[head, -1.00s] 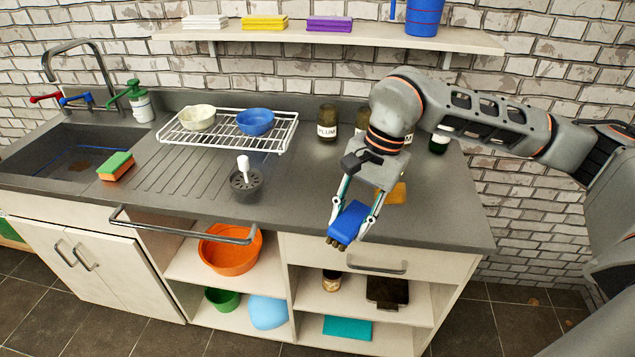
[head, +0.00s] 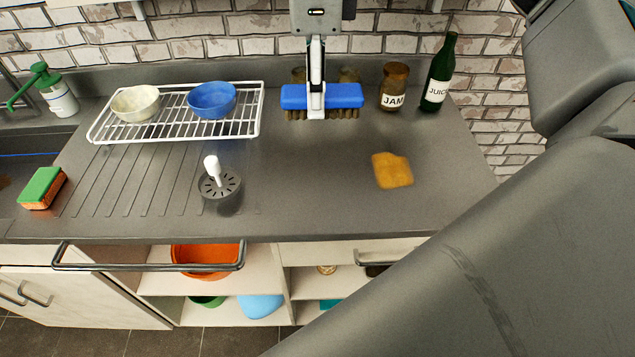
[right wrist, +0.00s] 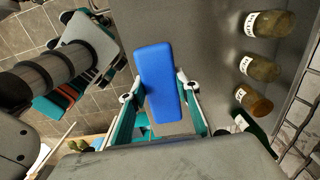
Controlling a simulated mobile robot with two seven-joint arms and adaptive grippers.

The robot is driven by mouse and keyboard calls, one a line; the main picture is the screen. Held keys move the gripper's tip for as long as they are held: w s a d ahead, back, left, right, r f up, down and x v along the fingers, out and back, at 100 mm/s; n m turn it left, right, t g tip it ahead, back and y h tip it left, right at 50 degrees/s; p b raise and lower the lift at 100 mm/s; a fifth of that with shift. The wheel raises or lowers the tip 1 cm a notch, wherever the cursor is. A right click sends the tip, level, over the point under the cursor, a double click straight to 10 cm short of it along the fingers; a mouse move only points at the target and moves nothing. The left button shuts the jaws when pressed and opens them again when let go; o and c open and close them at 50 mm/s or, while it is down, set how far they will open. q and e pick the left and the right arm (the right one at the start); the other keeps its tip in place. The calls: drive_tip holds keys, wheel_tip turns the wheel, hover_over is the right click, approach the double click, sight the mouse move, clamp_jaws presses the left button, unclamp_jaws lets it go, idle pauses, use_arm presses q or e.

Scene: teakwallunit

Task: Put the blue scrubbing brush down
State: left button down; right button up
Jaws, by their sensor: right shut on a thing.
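The blue scrubbing brush (head: 345,95) is near the back of the grey countertop (head: 300,195) in the head view, level, with its brown bristles facing down. My right gripper (head: 317,106) comes down from above and is shut on the brush's block. The brush also shows in the right wrist view (right wrist: 158,75), between the two fingers (right wrist: 163,108). I cannot tell whether the bristles touch the countertop.
A jam jar (head: 394,88) and a juice bottle (head: 439,75) stand right of the brush; two jars are partly hidden behind it. A wire rack (head: 175,128) with two bowls is left. The counter before the brush is clear.

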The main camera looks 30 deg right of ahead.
drive_tip(key=shift+f, duration=0.1)
drive_tip(key=b, duration=0.1)
hover_over(315, 188)
wheel_tip(315, 188, down, 16)
drive_tip(key=shift+f, duration=0.25)
wheel_tip(315, 188, down, 3)
drive_tip(key=shift+r, duration=0.1)
drive_tip(key=shift+f, duration=0.2)
drive_tip(key=o, duration=1)
drive_tip(key=shift+f, duration=0.1)
